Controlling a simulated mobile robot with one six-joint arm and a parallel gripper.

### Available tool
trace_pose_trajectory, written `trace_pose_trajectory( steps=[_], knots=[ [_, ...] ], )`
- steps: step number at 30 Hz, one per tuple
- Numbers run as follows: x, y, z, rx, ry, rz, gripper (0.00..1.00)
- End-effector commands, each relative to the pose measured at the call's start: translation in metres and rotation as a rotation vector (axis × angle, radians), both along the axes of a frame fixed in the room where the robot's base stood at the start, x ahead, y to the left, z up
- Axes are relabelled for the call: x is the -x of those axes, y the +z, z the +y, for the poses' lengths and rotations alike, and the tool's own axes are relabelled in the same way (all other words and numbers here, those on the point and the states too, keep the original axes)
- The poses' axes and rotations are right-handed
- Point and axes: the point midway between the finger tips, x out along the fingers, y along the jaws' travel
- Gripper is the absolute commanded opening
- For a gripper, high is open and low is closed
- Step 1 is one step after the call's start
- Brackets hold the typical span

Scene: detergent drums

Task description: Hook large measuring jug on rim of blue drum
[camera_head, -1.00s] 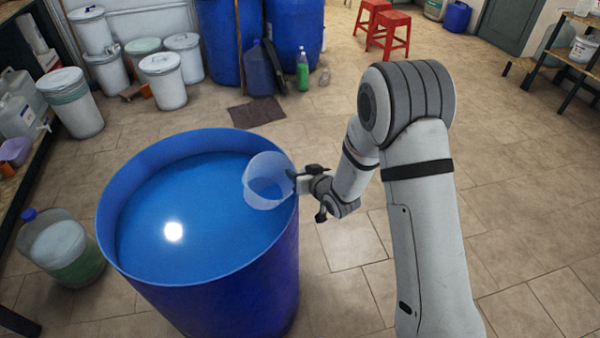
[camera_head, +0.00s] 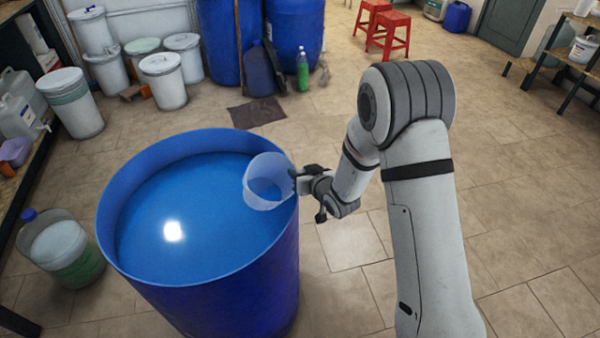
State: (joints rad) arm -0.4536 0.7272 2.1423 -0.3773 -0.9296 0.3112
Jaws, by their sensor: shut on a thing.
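The large blue drum (camera_head: 205,292) stands open on the floor at the left of centre, holding blue liquid with a bright reflection. The translucent measuring jug (camera_head: 267,182) is at the drum's right rim, its body on the inner side above the liquid. Its open mouth faces up. My gripper (camera_head: 298,181) is just at the right rim, shut on the jug at its right side. The jug's handle is mostly hidden by the gripper. I cannot tell whether the jug touches the rim.
A jug of green liquid (camera_head: 62,250) stands on the floor left of the drum. White lidded buckets (camera_head: 163,82) and more blue drums (camera_head: 296,35) stand at the back. A dark mat (camera_head: 257,112) lies behind the drum.

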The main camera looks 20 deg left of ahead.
Motion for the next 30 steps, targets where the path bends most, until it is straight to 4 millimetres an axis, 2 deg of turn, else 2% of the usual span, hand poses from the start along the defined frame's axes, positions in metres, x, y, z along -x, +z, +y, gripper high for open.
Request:
trace_pose_trajectory(
  steps=[30],
  knots=[
    [0.001, 0.012, 0.003, 0.193, 0.001, 0.141, 0.0]
  ],
)
